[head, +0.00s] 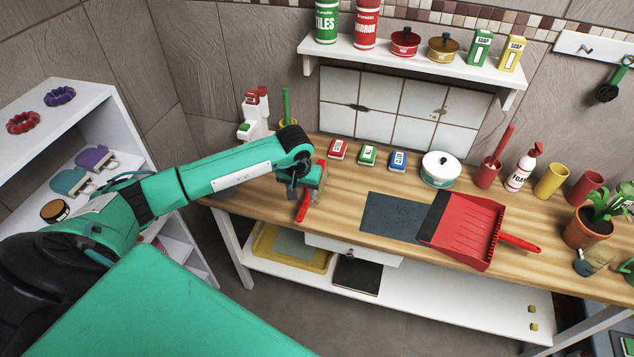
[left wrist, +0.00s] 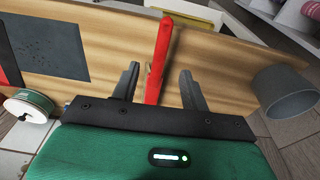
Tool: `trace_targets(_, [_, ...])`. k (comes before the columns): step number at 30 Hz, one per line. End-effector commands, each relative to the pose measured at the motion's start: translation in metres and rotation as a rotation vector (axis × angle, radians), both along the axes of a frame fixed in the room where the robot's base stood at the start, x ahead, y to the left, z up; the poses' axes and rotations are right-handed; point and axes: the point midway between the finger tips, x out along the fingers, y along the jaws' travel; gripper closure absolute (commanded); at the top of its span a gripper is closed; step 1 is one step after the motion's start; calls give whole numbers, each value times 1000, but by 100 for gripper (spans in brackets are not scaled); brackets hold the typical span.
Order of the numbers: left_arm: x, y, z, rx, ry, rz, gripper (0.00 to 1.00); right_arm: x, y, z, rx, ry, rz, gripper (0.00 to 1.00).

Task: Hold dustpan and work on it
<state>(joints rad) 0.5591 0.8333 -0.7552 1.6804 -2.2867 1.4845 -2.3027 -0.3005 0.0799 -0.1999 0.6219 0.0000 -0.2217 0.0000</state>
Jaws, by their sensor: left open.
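The red dustpan (head: 467,231) lies on the wooden bench right of centre, with a black front lip and a red handle (head: 520,243) pointing right. Its lip is at the right end of a dark speckled mat (head: 390,217). My left gripper (head: 299,188) is well left of the dustpan, over the bench. In the left wrist view my left gripper (left wrist: 160,85) is open, and a long red bar-shaped tool (left wrist: 158,58) shows between its fingers. I cannot tell whether the fingers touch it. The red tool also shows below the gripper in the head view (head: 302,208). My right gripper is not in view.
A potted plant (head: 588,228) stands at the right. A grey cup (left wrist: 285,92) is near my left gripper.

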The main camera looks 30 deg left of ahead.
Motion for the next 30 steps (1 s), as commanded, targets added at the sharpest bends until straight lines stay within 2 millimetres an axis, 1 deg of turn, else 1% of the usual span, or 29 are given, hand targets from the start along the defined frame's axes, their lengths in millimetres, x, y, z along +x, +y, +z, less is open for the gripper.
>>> trace_targets(2, [0,3,0,10,3,-1,55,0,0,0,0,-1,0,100])
trace_targets(11, [0,2,0,8,2,-2,55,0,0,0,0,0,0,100])
trace_targets(17, [1,2,-8,6,3,0,55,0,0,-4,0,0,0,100])
trace_targets(23, [3,2,-29,5,3,-1,55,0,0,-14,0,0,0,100])
trace_targets(28, [7,3,-54,4,4,0,55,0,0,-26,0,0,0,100])
trace_targets(30, [9,4,-64,7,2,-1,55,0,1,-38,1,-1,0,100])
